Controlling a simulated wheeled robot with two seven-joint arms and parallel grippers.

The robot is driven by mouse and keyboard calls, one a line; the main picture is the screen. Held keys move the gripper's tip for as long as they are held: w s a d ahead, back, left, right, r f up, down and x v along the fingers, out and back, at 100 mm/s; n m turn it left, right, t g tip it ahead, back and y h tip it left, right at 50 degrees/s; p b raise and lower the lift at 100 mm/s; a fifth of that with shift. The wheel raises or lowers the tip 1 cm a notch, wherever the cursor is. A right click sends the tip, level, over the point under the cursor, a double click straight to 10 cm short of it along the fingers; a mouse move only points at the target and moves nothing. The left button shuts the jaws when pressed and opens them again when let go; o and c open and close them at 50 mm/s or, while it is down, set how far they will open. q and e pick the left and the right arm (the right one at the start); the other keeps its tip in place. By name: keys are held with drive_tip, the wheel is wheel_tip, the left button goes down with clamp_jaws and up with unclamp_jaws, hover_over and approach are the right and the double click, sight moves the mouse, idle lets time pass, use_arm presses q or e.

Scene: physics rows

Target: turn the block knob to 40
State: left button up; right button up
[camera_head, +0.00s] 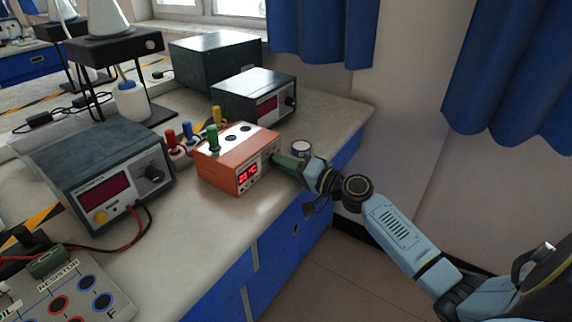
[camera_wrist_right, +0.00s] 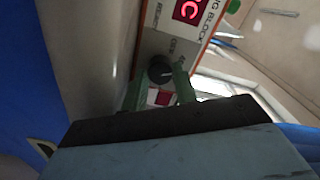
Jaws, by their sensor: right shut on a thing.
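The orange block heater (camera_head: 238,160) stands on the bench near its right edge, with a lit red display (camera_head: 247,173) too small to read surely. It also shows tilted in the right wrist view (camera_wrist_right: 206,40), with part of its display. My right gripper (camera_head: 275,160), with green fingers, reaches the right end of the block's front face. In the right wrist view the black block knob (camera_wrist_right: 160,70) sits between the fingertips of my right gripper (camera_wrist_right: 160,79), which is shut on it. The knob is hidden in the head view. My left gripper is out of view.
Red, blue and yellow capped items (camera_head: 187,135) stand left of the block. A power supply (camera_head: 100,175) stands further left, another box with a display (camera_head: 254,95) behind. Bench in front of the block is clear.

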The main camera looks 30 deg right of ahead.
idle(0.3)
drive_tip(key=o, duration=1)
drive_tip(key=shift+c, duration=0.2)
drive_tip(key=shift+f, duration=0.1)
